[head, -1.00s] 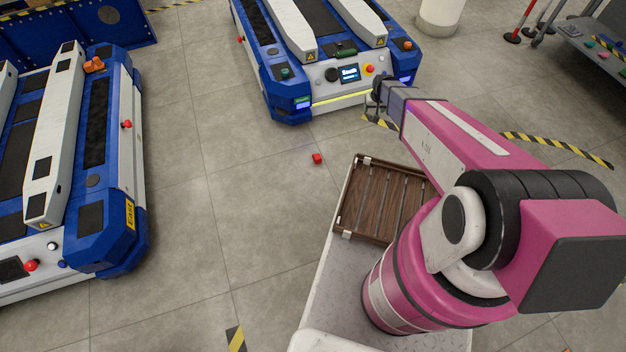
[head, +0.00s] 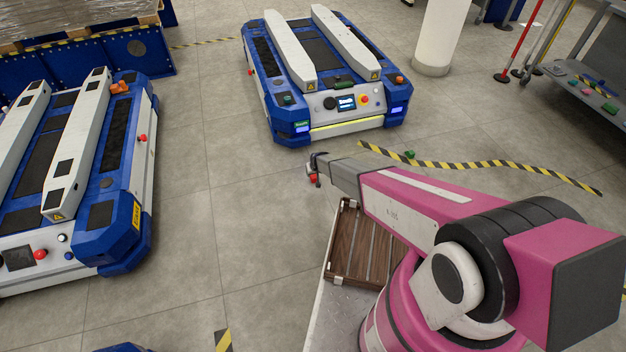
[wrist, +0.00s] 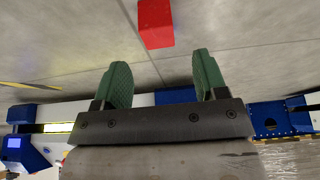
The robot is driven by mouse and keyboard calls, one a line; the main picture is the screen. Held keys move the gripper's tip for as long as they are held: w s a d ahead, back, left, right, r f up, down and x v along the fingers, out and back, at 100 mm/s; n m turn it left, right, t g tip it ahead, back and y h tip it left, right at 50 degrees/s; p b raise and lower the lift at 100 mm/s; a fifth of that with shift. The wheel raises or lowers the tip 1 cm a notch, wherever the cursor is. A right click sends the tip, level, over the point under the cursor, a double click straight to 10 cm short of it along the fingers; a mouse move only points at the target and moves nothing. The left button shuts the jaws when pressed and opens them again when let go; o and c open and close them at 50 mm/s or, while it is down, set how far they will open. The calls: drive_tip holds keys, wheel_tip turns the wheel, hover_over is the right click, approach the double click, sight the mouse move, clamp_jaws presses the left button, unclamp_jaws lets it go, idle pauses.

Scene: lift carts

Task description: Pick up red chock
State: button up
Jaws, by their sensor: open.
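The red chock (head: 312,179) lies on the grey floor between the far blue cart and my own base, partly covered by my gripper in the head view. In the wrist view the red chock (wrist: 155,23) is at the top, beyond the fingertips and roughly in line with the gap between them. My gripper (wrist: 163,68) has two green fingers spread apart with nothing between them. In the head view my gripper (head: 315,166) is at the end of the pink arm, right by the chock; the exact gap is hard to tell.
A blue and white lift cart (head: 325,128) stands beyond the chock, another (head: 130,225) at the left. A brown slatted crate (head: 365,245) sits on my base. A green block (head: 409,154) lies near the striped floor tape (head: 480,165). Floor left of the chock is clear.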

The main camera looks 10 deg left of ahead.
sight(313, 177)
drive_tip(key=x, duration=0.6)
drive_tip(key=shift+s, duration=0.1)
drive_tip(key=c, duration=1)
